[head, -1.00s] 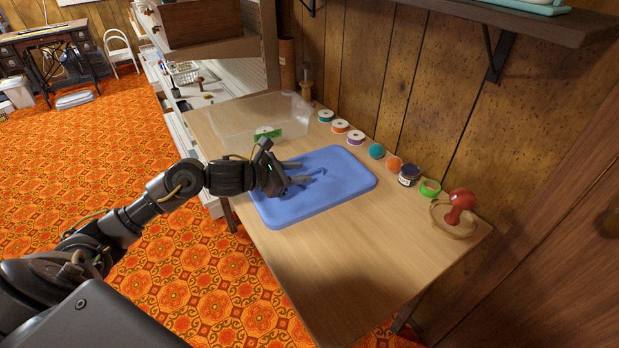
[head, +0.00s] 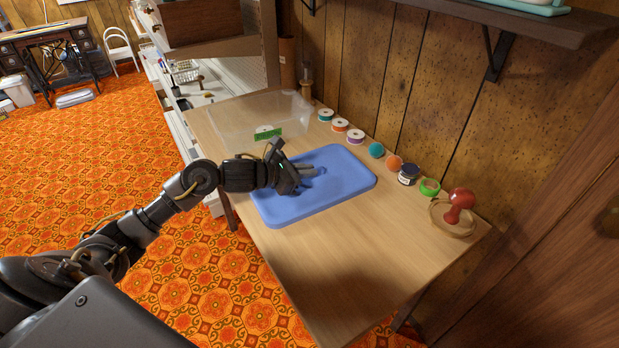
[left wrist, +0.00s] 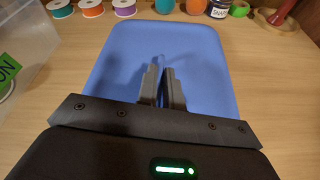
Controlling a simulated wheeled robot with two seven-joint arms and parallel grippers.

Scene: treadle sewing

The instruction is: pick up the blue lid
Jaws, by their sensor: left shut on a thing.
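The blue lid (head: 335,190) is a flat rounded rectangle lying on the wooden table, and it fills the middle of the left wrist view (left wrist: 205,60). My left gripper (head: 311,170) is over the middle of the lid. In the left wrist view its fingers (left wrist: 161,70) are nearly together, shut on a small raised part of the lid, mostly hidden between the fingertips. I see no clear gap between lid and table. My right gripper is not in view.
A clear plastic box (head: 235,120) with a green label stands behind the lid. Thread spools, small balls, a dark jar (head: 408,175), green tape (head: 429,187) and a red-knobbed object (head: 459,205) line the wall side. The near part of the table (head: 345,260) is bare.

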